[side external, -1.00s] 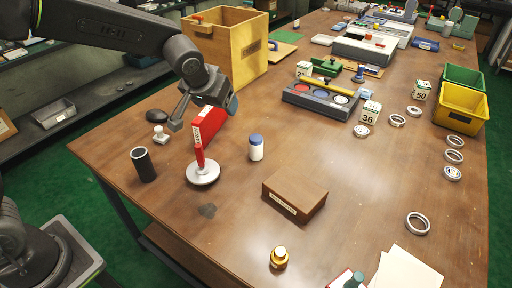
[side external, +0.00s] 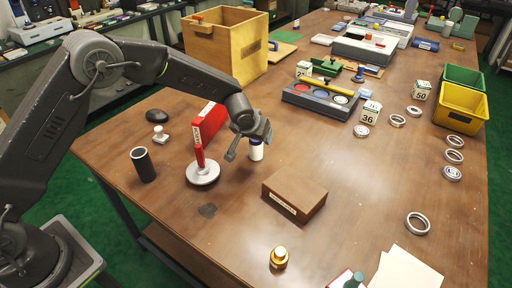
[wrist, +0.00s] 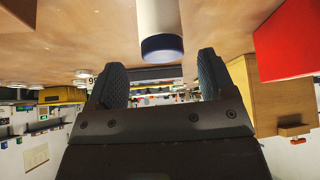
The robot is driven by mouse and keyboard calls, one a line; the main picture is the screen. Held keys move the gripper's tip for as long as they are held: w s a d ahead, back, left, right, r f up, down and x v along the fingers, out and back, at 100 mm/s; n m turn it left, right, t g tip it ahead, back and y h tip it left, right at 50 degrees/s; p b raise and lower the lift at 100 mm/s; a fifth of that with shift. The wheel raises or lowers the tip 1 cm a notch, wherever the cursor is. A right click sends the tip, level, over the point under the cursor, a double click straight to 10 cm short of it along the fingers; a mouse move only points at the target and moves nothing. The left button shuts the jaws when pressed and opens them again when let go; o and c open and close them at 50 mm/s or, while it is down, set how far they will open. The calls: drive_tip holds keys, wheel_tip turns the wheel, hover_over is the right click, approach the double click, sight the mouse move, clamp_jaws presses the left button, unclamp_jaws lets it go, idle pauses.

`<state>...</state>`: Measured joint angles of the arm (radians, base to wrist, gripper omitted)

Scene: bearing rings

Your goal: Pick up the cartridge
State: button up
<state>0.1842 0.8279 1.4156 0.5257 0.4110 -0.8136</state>
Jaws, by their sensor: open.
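The cartridge, which I take to be the white cylinder with a dark blue cap, stands upright on the table in the side view (side external: 256,153). My gripper (side external: 250,144) is beside it and hides its top there. In the wrist view the picture is upside down, and the cartridge (wrist: 159,18) shows with its cap toward the jaws. My gripper (wrist: 162,65) is open and empty, its two fingers spread wider than the cap. The cartridge lies roughly centred between the fingers in that view, beyond their tips. I cannot tell the exact gap.
A red box (side external: 208,122) and a red-handled stamp on a round base (side external: 203,173) stand close on the left. A brown box (side external: 295,195) sits in front to the right. A black cylinder (side external: 143,164) is farther left. Bare table lies right of the cartridge.

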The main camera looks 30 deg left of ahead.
drive_tip(key=shift+s+x, duration=0.15)
drive_tip(key=shift+x, duration=1.25)
drive_tip(key=shift+s+x, duration=0.15)
drive_tip(key=shift+x, duration=1.2)
drive_tip(key=shift+a+f, duration=0.15)
drive_tip(key=shift+f, duration=0.05)
drive_tip(key=c, duration=1)
